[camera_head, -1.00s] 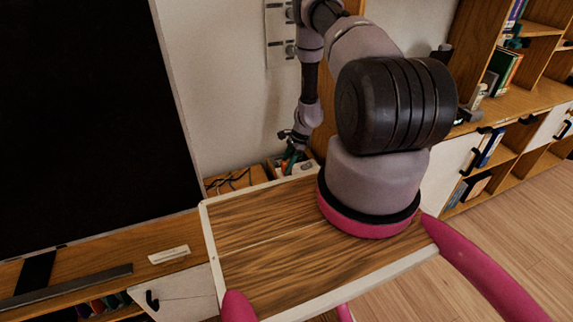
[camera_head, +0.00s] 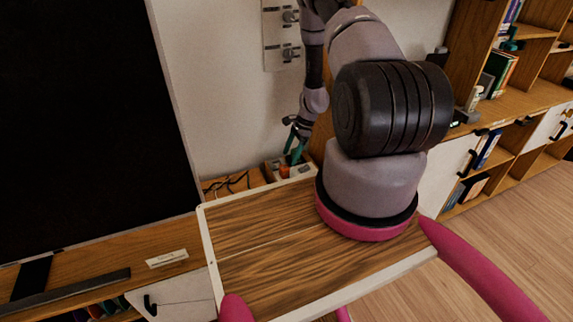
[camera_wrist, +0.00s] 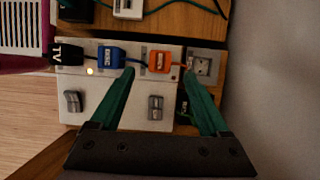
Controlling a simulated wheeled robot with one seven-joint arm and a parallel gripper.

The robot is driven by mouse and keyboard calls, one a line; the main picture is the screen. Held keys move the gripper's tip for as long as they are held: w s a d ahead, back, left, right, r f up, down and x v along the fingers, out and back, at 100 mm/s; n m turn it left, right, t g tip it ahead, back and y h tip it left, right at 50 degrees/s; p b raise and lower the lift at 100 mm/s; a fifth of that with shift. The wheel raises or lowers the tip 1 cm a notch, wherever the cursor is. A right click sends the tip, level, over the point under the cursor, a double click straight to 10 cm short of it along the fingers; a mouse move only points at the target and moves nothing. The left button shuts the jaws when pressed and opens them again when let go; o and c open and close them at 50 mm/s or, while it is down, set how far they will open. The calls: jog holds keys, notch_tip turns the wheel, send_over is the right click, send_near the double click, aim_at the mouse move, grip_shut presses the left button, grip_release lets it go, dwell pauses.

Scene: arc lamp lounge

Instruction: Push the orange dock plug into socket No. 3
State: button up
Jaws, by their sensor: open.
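The orange dock plug (camera_wrist: 159,62) sits on the white power strip (camera_wrist: 125,118) in the wrist view, right of a blue plug (camera_wrist: 111,57). I cannot tell how deep it is seated. An orange cord leads right from it. My gripper (camera_wrist: 161,76) is open, its green fingertips on either side of the orange plug with gaps between. The gripper also shows in the head view (camera_head: 294,150), above a small orange patch, the plug (camera_head: 284,171). Socket numbers are not readable, so I cannot tell which one is No. 3.
A black plug marked TV (camera_wrist: 68,53) and a lit yellow lamp (camera_wrist: 90,71) are at the strip's left. Grey switches (camera_wrist: 155,108) stand up from it. A grey socket block (camera_wrist: 204,66) is at right, near the wall (camera_wrist: 275,90). Cables (camera_head: 232,182) lie left of the strip.

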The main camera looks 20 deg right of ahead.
jog(key=shift+v, duration=1.7)
